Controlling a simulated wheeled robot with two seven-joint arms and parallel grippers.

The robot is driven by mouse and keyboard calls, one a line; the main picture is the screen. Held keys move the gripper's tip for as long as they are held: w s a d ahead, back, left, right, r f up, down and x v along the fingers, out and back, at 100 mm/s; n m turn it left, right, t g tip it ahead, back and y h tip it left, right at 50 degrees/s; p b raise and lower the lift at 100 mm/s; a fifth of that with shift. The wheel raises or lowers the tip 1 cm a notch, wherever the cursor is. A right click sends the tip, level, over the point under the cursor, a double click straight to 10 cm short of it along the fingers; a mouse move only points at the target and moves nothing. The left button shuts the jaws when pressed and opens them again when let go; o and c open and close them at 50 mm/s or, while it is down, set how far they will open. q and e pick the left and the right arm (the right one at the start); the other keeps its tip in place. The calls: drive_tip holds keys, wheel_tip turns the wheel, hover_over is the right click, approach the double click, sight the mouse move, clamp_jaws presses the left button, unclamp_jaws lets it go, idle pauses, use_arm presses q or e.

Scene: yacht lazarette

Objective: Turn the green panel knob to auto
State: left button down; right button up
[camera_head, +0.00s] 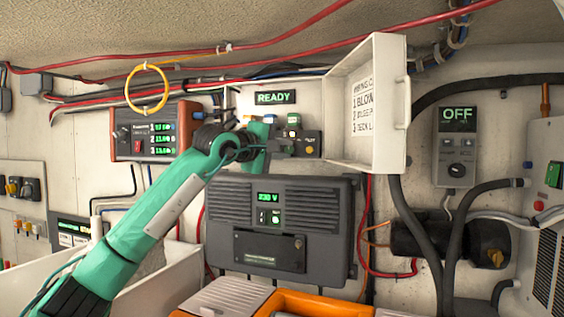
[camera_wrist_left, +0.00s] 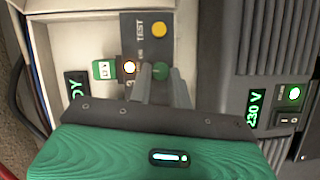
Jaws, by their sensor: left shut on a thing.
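The green panel knob (camera_wrist_left: 160,70) shows in the left wrist view on a dark panel (camera_wrist_left: 162,14), between the fingertips of my left gripper (camera_wrist_left: 160,78). The gripper is shut on the knob. A yellow button (camera_wrist_left: 159,29) marked TEST and a lit lamp (camera_wrist_left: 129,67) are beside it. In the head view my left gripper (camera_head: 284,143) reaches into the white box from the left and hides the knob. The dark panel (camera_head: 314,139) with its yellow button shows just right of the fingers. The knob's pointer and position labels cannot be read. My right gripper is not in view.
The white box's open door (camera_head: 384,100) stands out to the right of the panel. A READY display (camera_head: 275,98) is above. A dark grey unit (camera_head: 325,215) lies below. An orange-ended meter (camera_head: 153,131) is left. A grey OFF controller (camera_head: 457,145) is farther right.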

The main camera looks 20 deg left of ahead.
use_arm(q)
drive_tip(key=shift+f+n+t+b, duration=0.1)
drive_tip(key=shift+n+t+b, duration=0.2)
drive_tip(key=shift+n+b, duration=0.6)
drive_tip(key=c, duration=1.3)
unclamp_jaws()
drive_tip(key=shift+w, duration=0.1)
